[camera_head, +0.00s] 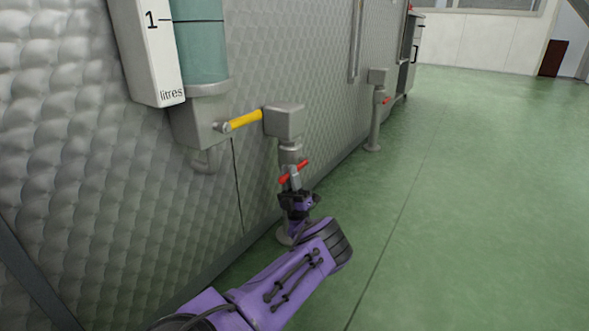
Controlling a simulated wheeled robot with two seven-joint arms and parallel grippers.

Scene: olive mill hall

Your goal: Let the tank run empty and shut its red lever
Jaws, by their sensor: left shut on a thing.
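The tank (200,50) is a clear vessel on the quilted wall. Greenish liquid or tint fills the part that shows; its upper part is out of frame. A white scale (147,60) beside it reads 1 and "litres". A yellow lever (244,120) sits at the tank's outlet, between it and a grey box (285,121). Below the box, a red lever (294,172) sits on a vertical pipe, slanting up to the right. My left gripper (292,191) is at the red lever from below and shut on it; its fingers partly hide the pipe. My right gripper is not in view.
A second grey post (376,110) with a small red lever stands farther along the wall. A cabinet (408,50) is beyond it. The green floor (470,200) to the right is clear. The quilted wall runs close along my left arm.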

